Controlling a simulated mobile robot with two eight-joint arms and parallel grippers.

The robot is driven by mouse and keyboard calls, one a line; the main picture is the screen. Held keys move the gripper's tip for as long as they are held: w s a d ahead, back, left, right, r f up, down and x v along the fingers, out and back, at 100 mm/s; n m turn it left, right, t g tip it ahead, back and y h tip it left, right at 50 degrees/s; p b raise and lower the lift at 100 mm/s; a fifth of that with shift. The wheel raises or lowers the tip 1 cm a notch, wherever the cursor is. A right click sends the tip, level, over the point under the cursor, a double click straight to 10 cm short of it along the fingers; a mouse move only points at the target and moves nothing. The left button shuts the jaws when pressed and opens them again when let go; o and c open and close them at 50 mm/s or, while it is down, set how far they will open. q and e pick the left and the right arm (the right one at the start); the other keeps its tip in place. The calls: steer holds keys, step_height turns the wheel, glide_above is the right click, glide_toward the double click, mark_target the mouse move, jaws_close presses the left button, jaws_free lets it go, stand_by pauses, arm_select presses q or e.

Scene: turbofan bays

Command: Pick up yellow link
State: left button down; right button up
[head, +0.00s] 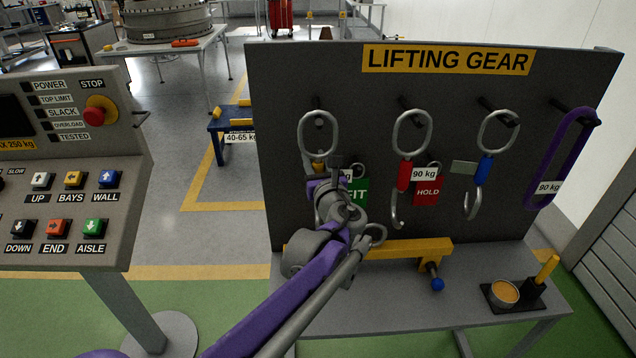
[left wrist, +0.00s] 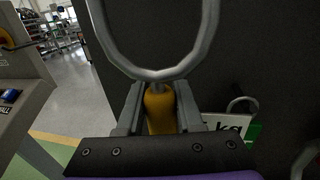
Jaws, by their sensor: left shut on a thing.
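The yellow link (left wrist: 159,108) hangs below a grey metal ring (left wrist: 160,73). In the left wrist view it sits between the two fingers of my left gripper (left wrist: 160,105), which is shut on it. In the head view the yellow part (head: 318,166) shows just above my left gripper (head: 322,177), with its ring (head: 318,130) at the leftmost peg of the lifting gear board. My gripper and arm hide most of the link's lower part and part of a green tag (head: 360,190). My right gripper is not in view.
The dark board (head: 450,100) also holds a red link (head: 404,175) with a HOLD tag, a blue link (head: 483,170) and a purple sling (head: 562,155). A yellow beam (head: 410,248) and small tin (head: 505,291) are on the bench below. A button panel (head: 70,170) stands left.

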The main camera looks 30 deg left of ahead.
arm_select(q)
steer(key=shift+r, duration=0.1)
stand_by(0.5)
steer(key=shift+s+d+r, duration=0.1)
steer(key=shift+s+r, duration=0.05)
steer(key=shift+r, duration=0.35)
step_height(320, 180, up, 6)
steer(key=s+a+v, duration=0.1)
steer(key=v, duration=0.8)
steer(key=s+a+v, duration=0.1)
steer(key=a+v, duration=0.1)
steer(key=v, duration=0.8)
steer(key=shift+s+d+b, duration=0.15)
steer(key=shift+s+b, duration=0.15)
steer(key=shift+s, duration=0.1)
steer(key=shift+w+f, duration=0.1)
